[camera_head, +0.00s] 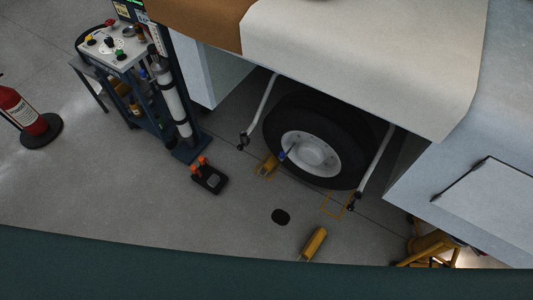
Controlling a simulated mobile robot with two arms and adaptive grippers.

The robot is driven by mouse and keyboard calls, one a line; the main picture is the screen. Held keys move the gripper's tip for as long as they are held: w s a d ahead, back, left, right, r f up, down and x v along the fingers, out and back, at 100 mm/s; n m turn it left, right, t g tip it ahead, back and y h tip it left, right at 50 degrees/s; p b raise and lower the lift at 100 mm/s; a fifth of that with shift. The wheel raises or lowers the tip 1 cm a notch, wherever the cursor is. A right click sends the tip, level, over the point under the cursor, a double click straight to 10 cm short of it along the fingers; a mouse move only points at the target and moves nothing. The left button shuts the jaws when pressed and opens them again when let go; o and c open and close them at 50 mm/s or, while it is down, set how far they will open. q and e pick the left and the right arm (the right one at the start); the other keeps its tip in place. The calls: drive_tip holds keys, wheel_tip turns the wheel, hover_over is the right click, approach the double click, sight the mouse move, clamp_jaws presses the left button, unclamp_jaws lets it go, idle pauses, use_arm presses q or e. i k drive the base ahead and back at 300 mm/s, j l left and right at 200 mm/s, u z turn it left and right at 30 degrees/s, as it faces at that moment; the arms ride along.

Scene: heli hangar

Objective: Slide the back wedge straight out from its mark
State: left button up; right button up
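A second yellow wedge (314,243) lies on the open floor below the wheel, apart from the tire. A yellow outlined mark (336,206) is on the floor at the wheel's lower right, and this second wedge lies outside it, toward the lower left. The view does not show which wedge is called the back one. Neither of my grippers is in view.
A small black item with two orange-red tops (209,178) and a flat black disc (281,217) lie on the floor. A tool cart (120,55), a fire extinguisher (24,112) and a yellow stand (430,246) stand around. White struts flank the wheel.

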sight(269, 165)
drive_tip(key=i+j+z, duration=0.15)
drive_tip(key=j, duration=0.3)
drive_tip(key=i+j+z, duration=0.15)
drive_tip(key=j, duration=0.35)
drive_tip(key=i+j+z, duration=0.15)
drive_tip(key=j, duration=0.35)
drive_tip(key=i+j+z, duration=0.15)
drive_tip(key=j, duration=0.4)
drive_tip(key=i+j+z, duration=0.15)
drive_tip(key=j, duration=0.35)
drive_tip(key=k, duration=0.05)
